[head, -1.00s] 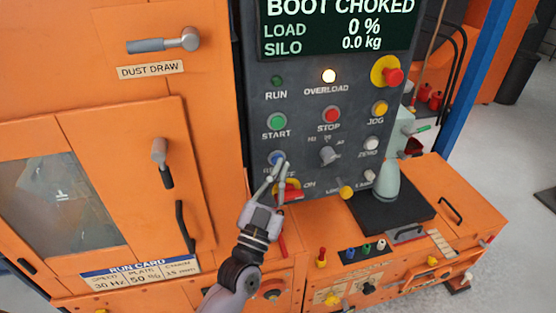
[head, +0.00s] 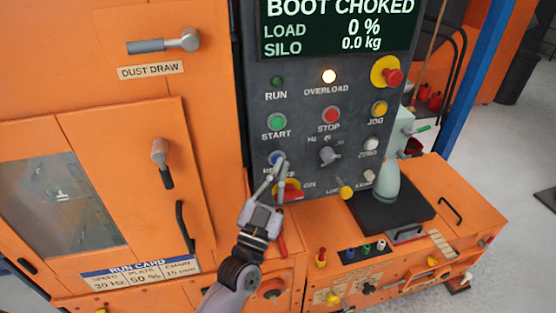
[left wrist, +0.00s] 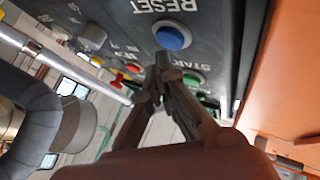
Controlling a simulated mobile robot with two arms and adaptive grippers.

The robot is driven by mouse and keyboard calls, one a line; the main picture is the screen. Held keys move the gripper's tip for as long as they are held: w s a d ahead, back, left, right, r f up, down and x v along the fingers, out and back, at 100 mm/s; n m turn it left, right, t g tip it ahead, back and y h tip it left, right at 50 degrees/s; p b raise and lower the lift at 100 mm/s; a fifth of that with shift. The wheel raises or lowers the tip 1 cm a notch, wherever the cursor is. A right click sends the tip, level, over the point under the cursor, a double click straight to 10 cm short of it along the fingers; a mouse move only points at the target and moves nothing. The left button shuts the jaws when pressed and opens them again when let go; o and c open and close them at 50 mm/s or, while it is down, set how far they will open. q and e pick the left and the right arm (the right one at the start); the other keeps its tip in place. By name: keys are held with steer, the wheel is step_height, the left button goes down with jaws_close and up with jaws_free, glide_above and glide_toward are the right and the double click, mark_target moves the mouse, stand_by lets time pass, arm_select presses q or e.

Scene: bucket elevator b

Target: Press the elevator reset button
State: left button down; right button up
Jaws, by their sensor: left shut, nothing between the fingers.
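The blue reset button (head: 276,158) is on the dark control panel (head: 300,115), below the green START button (head: 277,122). My right gripper is in neither view.
The red-and-yellow ON switch (head: 289,191) is just below my left fingers. The red STOP button (head: 330,115) and grey Hz knob (head: 328,155) are to the right. The display (head: 336,27) reads BOOT CHOKED and the OVERLOAD lamp (head: 329,76) is lit.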

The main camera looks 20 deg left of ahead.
arm_select(q)
steer(key=shift+w+a, duration=0.15)
steer(key=shift+w, duration=0.1)
steer(key=shift+w+a, duration=0.25)
steer(key=shift+w, duration=0.05)
stand_by(0.7)
stand_by(0.3)
steer(key=shift+s+d+p, duration=0.35)
steer(key=shift+s+d, duration=0.15)
steer(key=shift+s, duration=0.2)
steer(key=s+d, duration=0.1)
steer(key=s, duration=0.1)
steer(key=s+d+p, duration=0.1)
steer(key=s, duration=0.1)
steer(key=shift+d, duration=0.4)
stand_by(0.5)
